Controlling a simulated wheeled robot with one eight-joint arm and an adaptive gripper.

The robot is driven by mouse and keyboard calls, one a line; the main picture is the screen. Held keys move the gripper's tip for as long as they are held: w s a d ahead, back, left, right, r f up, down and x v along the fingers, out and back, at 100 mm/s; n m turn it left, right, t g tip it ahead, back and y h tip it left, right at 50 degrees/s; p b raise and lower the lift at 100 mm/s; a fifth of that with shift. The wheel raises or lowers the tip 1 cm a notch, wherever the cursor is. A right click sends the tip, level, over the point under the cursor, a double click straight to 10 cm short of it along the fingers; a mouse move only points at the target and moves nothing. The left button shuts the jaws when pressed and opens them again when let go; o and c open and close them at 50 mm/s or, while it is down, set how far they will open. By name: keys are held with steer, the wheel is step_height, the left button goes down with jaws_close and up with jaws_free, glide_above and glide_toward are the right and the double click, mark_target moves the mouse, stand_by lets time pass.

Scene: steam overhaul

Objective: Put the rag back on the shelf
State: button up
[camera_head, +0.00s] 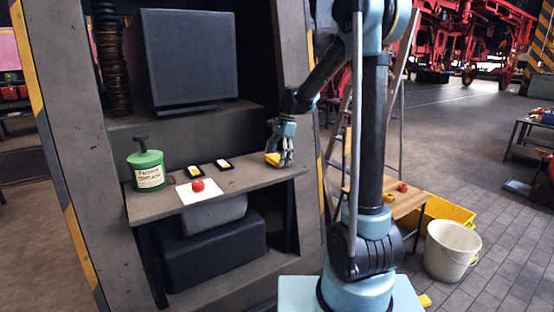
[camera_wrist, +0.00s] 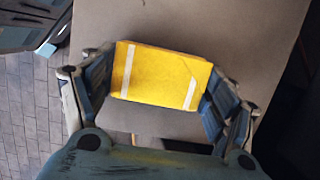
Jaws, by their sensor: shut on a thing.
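The rag (camera_wrist: 162,76) is a yellow folded block with two pale stripes. In the head view it shows as a small yellow patch (camera_head: 272,159) under the fingers, at the right end of the shelf (camera_head: 240,182). My gripper (camera_head: 281,156) is shut on the rag, with one finger at each short side in the wrist view. The brown shelf surface (camera_wrist: 220,25) lies beneath the rag. I cannot tell whether the rag touches it.
On the shelf stand a green canister (camera_head: 147,170), a red ball-like thing (camera_head: 198,185) on a white sheet (camera_head: 206,195), and two small dark-edged cards (camera_head: 224,164). A dark monitor-like box (camera_head: 190,55) stands above. A white bucket (camera_head: 452,250) is at right on the floor.

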steer(key=shift+f, duration=0.1)
steer(key=o, duration=1.1)
steer(key=shift+s, duration=0.1)
steer(key=v, duration=1.2)
steer(key=s+d+f+n+t+h, duration=0.1)
steer(key=s+d+f+n, duration=0.15)
steer(key=s+d, duration=0.5)
steer(key=s+d+f+n+t, duration=0.1)
steer(key=s+d+n, duration=0.25)
steer(key=s, duration=0.65)
steer(key=s+d+f+n+t, duration=0.1)
steer(key=s+d+f+n, duration=0.1)
steer(key=s+f, duration=0.5)
steer(key=s+d+f+n+t+h, duration=0.1)
steer(key=s+d+f+n, duration=0.2)
steer(key=s+d+f, duration=0.2)
steer(key=s+f, duration=0.3)
steer(key=s, duration=0.1)
steer(key=shift+n+h, duration=0.3)
steer(key=shift+s+d, duration=0.1)
steer(key=shift+s, duration=0.05)
